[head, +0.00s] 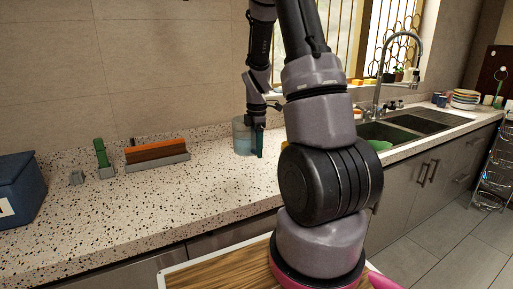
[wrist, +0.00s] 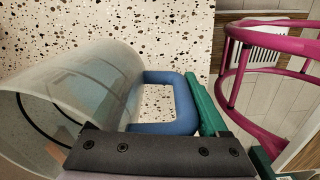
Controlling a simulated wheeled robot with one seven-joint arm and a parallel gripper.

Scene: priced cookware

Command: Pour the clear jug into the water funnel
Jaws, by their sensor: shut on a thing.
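The clear jug (head: 242,136) is at the back of the speckled counter in the head view, left of my arm, and looks upright. I cannot tell if its base touches the counter. In the wrist view the see-through jug (wrist: 75,95) fills the left side, with its blue handle (wrist: 168,127) towards the right. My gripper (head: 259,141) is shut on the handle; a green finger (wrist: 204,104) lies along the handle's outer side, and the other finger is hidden. I cannot make out a water funnel in either view; my arm hides part of the counter.
On the counter's left stand a dark blue box (head: 18,187), a green item (head: 101,153) on a small stand and an orange-brown block (head: 156,150) on a grey stand. A sink (head: 388,133) with a tall faucet (head: 379,80) lies right. The front-left counter is clear.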

